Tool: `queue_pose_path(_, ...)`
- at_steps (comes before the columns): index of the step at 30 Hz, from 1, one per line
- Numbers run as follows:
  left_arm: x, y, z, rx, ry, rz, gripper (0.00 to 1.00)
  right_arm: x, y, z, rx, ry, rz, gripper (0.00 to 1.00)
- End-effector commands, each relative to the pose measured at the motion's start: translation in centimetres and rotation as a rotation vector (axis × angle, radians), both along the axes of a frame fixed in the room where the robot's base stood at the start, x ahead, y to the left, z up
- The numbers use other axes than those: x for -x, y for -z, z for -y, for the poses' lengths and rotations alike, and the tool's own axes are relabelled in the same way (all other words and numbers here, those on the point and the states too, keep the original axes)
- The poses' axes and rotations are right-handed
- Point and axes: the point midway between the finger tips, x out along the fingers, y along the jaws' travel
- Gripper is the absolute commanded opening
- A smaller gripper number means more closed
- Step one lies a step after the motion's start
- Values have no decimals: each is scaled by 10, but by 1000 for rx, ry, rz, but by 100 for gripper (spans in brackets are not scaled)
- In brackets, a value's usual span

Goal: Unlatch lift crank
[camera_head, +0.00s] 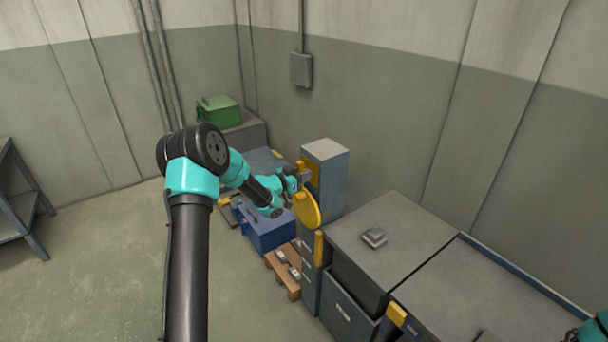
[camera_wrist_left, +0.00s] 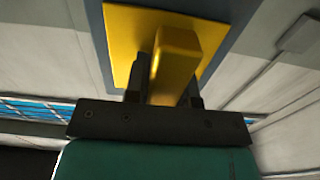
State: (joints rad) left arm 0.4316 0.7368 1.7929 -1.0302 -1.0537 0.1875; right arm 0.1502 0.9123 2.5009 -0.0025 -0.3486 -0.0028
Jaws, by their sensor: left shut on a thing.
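My left gripper (camera_head: 299,178) reaches the upper front of a grey-blue column (camera_head: 326,160). In the left wrist view the left gripper (camera_wrist_left: 165,92) is shut on a yellow latch handle (camera_wrist_left: 177,55), with a dark finger on each side of it. The handle stands out from a square yellow plate (camera_wrist_left: 125,32) on the column. A round yellow disc (camera_head: 307,209), perhaps part of the crank, is just below the gripper. My gripper partly hides the latch in the head view. Part of my right arm shows at the lower right corner, its gripper out of view.
Grey cabinets (camera_head: 390,235) with a small grey box (camera_head: 374,237) on top stand right of the column. A partly open drawer (camera_head: 345,310) is below. A blue box (camera_head: 268,232), a wooden pallet (camera_head: 284,275) and a green box (camera_head: 219,110) are to the left.

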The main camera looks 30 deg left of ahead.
Motion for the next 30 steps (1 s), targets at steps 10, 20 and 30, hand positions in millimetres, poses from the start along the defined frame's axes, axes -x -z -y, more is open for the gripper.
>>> queue_pose_path(10,0,0,0,0,0,0,49,0,0,0,0,0,0,43)
queue_pose_path(20,4,0,-3,0,-1,0,49,0,0,0,0,0,0,43)
queue_pose_path(30,48,-1,-24,0,-3,-1,49,0,0,0,0,0,0,43)
